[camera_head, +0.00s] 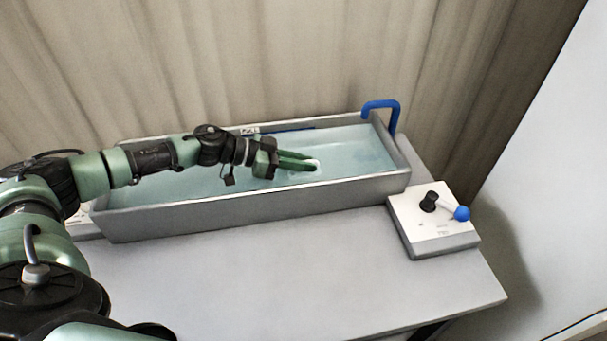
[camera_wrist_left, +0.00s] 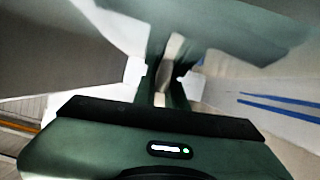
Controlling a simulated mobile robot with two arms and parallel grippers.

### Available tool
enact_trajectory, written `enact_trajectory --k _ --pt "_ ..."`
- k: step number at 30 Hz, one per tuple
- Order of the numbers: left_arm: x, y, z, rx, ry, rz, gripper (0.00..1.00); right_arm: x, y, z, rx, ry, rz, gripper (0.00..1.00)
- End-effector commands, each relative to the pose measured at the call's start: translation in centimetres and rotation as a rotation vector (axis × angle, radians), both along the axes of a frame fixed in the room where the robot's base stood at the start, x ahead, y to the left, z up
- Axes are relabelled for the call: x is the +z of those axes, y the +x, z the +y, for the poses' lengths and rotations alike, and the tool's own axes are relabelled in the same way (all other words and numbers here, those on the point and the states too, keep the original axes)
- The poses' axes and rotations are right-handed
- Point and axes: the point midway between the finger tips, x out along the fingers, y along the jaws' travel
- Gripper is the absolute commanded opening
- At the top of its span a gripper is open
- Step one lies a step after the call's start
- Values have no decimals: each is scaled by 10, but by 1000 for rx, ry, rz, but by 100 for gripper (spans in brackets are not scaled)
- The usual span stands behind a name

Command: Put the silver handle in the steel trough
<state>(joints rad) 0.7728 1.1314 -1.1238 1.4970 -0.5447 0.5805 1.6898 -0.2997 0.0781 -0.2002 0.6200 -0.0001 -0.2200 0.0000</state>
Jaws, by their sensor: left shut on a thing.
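The steel trough (camera_head: 260,203) is a long grey tank of pale blue-green liquid on the table. My left arm reaches in from the left over it. My left gripper (camera_head: 312,162) is over the right half of the trough, fingers pointing right. It is shut on a small pale piece, which I take as the silver handle (camera_head: 316,166); only a bit shows at the fingertips. In the left wrist view the pale handle (camera_wrist_left: 170,52) shows between the fingers of the left gripper (camera_wrist_left: 164,80). I cannot tell whether it touches the liquid. My right gripper is not in view.
A blue bent tube (camera_head: 381,104) rises at the trough's back right corner. A white control box (camera_head: 437,228) with a blue-knobbed lever (camera_head: 461,213) stands right of the trough. The grey table (camera_head: 300,275) is clear in front. A beige curtain (camera_head: 260,60) hangs behind.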

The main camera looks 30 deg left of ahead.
Motion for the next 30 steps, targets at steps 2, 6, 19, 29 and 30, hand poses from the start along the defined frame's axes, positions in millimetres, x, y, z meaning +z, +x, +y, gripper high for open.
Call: enact_trajectory --k 2,6,19,29,30 --pt "-14 0 -1 1 -2 4 0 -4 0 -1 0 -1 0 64" --pt "-34 0 -1 1 -2 2 0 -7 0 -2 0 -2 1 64" --pt "-38 0 0 0 -1 1 29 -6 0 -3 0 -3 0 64" --pt "-37 0 0 0 -1 1 34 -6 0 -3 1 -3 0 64" --pt "-35 0 0 0 0 0 34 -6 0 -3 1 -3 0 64"
